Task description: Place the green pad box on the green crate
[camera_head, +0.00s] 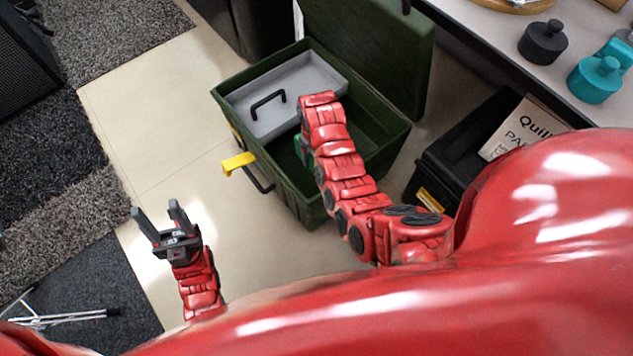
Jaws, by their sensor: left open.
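The green crate (375,165) stands open on the floor in the upper middle, with a grey tray (290,88) in its far left part. My right arm (345,180) reaches over the crate, and its end hides what is beneath it. A small patch of brighter green (302,150) shows beside that arm, over the crate's inside; it may be part of the green pad box, mostly hidden. My right gripper is hidden behind its arm. My left gripper (158,212) is open and empty, over the pale floor to the left of the crate.
The crate's raised lid (375,50) stands behind it. A yellow latch (238,164) sticks out at its left. A black box (440,165) with a paper stands to the right. Pale floor is clear at the left.

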